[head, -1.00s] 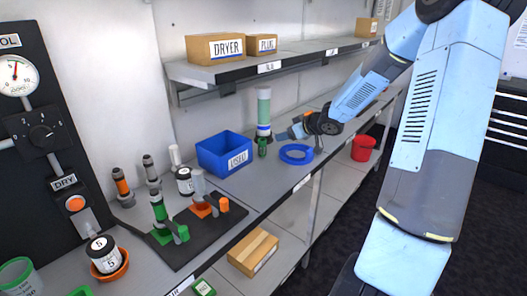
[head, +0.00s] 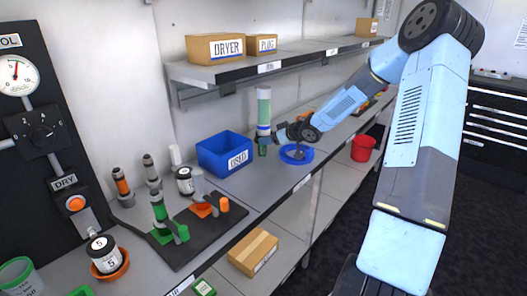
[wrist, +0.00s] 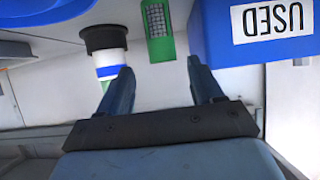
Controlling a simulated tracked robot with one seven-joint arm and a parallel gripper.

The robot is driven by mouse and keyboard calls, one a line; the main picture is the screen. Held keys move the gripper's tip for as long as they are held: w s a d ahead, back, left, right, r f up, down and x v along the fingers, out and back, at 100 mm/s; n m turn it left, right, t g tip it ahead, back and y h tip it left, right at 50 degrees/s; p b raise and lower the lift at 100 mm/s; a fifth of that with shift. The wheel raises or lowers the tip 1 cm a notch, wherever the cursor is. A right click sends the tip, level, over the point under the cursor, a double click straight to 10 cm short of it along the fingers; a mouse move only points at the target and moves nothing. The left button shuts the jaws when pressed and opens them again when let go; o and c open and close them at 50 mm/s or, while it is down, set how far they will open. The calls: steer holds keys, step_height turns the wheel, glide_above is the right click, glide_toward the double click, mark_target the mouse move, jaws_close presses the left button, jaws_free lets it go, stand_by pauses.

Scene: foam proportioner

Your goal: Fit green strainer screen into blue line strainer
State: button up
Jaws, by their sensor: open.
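The blue line strainer (head: 264,130) stands upright near the back wall as a pale column with a blue band. In the wrist view, the strainer (wrist: 106,72) shows upside down, with its dark base at the top. The green strainer screen (head: 262,147) is in front of the strainer's lower part. In the wrist view, the screen (wrist: 160,38) shows a grey mesh in a green frame, between the strainer and the blue bin. My gripper (wrist: 159,69) is open and empty, with the screen beyond its fingertips. In the head view, my gripper (head: 283,135) is just right of the strainer.
A blue USED bin (head: 224,154) stands left of the screen. A round blue tray (head: 308,157) lies below my wrist. A shelf (head: 285,62) with boxes overhangs the back of the counter. A dark fixture board (head: 180,250) is at the near left.

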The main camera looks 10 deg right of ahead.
mark_target(262, 148)
steer(key=shift+x, duration=2.55)
steer(key=shift+s+a, duration=0.15)
steer(key=shift+c, duration=0.3)
steer(key=c, duration=1.1)
